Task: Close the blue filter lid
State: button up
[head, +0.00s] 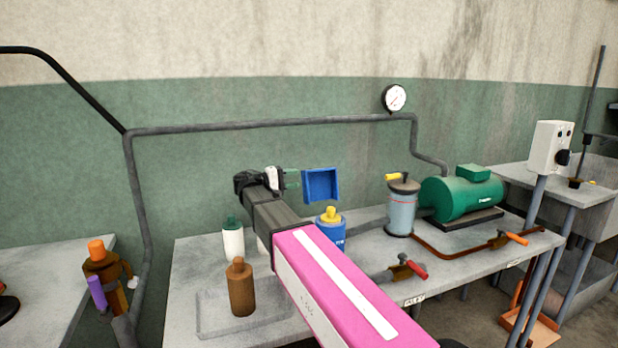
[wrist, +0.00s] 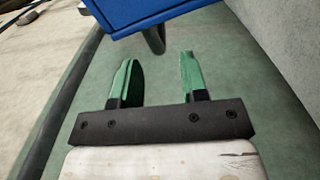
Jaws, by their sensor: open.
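The blue lid (head: 321,186) is a square blue panel with raised edges, standing raised above the table. Its blue edge also shows at the top of the wrist view (wrist: 165,12). My gripper (head: 292,178) is just left of the lid in the head view, with its green fingers pointing toward it. In the wrist view my gripper (wrist: 158,70) is open, with nothing between the fingers. Whether a fingertip touches the lid cannot be told. A blue canister (head: 333,232) with a yellow cap stands below the lid, partly hidden by my arm. How the lid is attached is unclear.
A brown bottle (head: 241,290) and a white bottle (head: 232,242) stand on the table left of my arm. A clear cylinder (head: 401,212), a green pump (head: 461,202) and red-handled valve (head: 411,267) are to the right. A grey pipe (head: 270,123) runs along the wall.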

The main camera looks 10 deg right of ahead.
aim_at(318, 184)
jog(key=d, duration=0.3)
jog(key=w+d, duration=0.1)
jog(key=d, duration=0.2)
jog(key=shift+w+d, duration=0.15)
jog(key=shift+d, duration=0.05)
grip_shut()
